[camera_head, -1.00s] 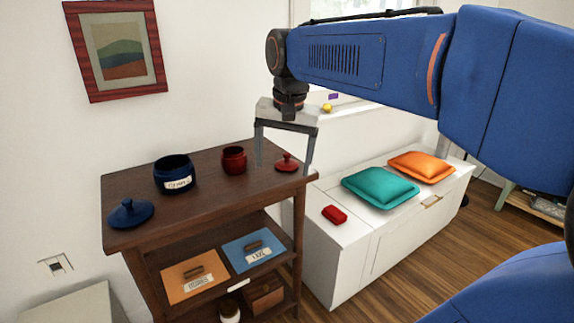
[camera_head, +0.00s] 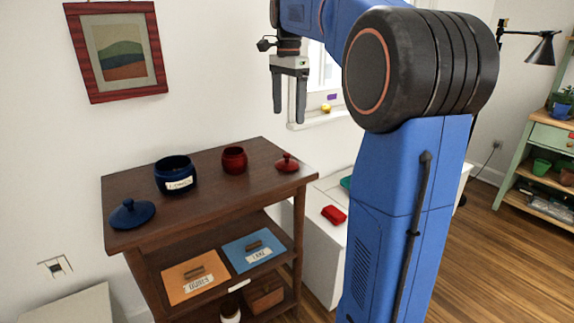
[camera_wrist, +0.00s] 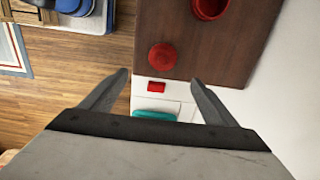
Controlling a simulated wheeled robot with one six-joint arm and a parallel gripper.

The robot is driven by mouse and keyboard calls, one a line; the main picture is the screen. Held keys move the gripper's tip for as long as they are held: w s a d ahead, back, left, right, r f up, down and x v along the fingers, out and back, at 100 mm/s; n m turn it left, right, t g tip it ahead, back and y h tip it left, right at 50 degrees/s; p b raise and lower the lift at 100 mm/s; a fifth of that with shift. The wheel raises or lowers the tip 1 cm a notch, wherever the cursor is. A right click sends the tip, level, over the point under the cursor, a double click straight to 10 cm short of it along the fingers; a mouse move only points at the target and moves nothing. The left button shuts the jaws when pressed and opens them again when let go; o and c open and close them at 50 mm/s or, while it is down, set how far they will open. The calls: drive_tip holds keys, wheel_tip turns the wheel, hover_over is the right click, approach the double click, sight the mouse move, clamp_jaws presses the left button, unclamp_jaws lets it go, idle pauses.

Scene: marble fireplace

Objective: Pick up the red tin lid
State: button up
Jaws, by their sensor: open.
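The red tin lid (camera_head: 287,162), a round lid with a knob, lies on the wooden shelf unit's top (camera_head: 215,198) near its right end. In the wrist view the lid (camera_wrist: 163,57) shows beyond and between my fingers. The red tin (camera_head: 234,160), open at the top, stands left of the lid. My gripper (camera_head: 290,118) is open and empty, pointing down, well above the lid. In the wrist view its two fingers (camera_wrist: 157,80) are spread wide.
A blue tin (camera_head: 174,175) with a label and its blue lid (camera_head: 131,214) are on the left of the top. A small red object (camera_head: 333,214) lies on the white bench (camera_head: 322,245). A window sill with a yellow thing (camera_head: 326,108) is behind my gripper.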

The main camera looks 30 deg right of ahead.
sight(286, 154)
wheel_tip(286, 154, down, 11)
drive_tip(key=shift+r, duration=0.1)
drive_tip(key=f, duration=0.3)
drive_tip(key=shift+w+a+f, duration=0.15)
drive_tip(key=shift+w+f, duration=0.25)
drive_tip(key=shift+f, duration=0.65)
drive_tip(key=c, duration=1.1)
drive_tip(key=shift+c, duration=0.2)
drive_tip(key=shift+r, duration=0.1)
